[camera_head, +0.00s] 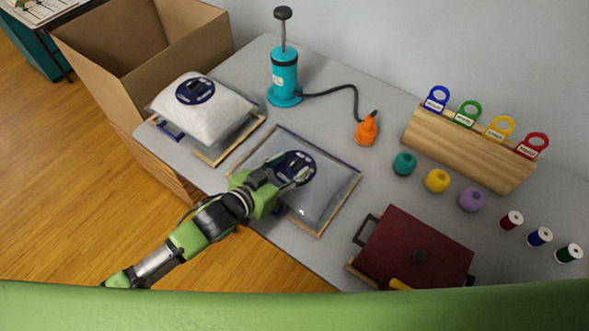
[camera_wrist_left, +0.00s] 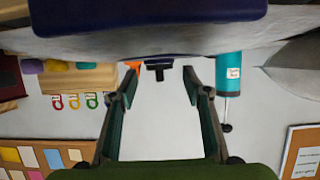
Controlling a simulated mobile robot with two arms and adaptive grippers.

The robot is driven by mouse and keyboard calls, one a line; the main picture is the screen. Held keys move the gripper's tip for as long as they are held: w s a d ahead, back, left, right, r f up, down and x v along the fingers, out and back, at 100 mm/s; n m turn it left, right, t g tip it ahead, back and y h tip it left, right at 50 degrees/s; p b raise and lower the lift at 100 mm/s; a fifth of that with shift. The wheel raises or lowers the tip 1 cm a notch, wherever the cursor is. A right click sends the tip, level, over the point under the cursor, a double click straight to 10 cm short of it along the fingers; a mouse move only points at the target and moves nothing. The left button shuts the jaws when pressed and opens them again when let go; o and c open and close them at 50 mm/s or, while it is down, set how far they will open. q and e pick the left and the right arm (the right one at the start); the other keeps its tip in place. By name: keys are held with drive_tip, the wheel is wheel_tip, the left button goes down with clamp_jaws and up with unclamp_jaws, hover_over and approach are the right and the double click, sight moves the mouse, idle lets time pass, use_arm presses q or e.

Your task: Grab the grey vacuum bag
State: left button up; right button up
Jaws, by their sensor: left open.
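The grey vacuum bag (camera_head: 325,192) lies flat on the table in a thin wooden frame, with a dark blue round valve patch (camera_head: 297,166) near its upper middle. My left gripper (camera_head: 291,172) is over the bag's upper left part, at the valve patch, and covers part of it. In the left wrist view its two fingers (camera_wrist_left: 160,90) are apart with nothing held between them. I cannot tell whether they touch the bag. A second, puffy whitish bag (camera_head: 215,112) with a similar patch lies to the left. My right gripper is not in view.
A teal pump (camera_head: 284,75) with a hose and orange nozzle (camera_head: 366,130) stands behind. An open cardboard box (camera_head: 150,55) is at left. A wooden ring rack (camera_head: 465,150), yarn balls, thread spools and a dark red case (camera_head: 410,250) occupy the right.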

use_arm(q)
drive_tip(key=shift+w+d+f, duration=0.3)
drive_tip(key=shift+w+d, duration=0.05)
drive_tip(key=shift+w, duration=0.1)
clamp_jaws()
drive_tip(key=shift+r, duration=0.1)
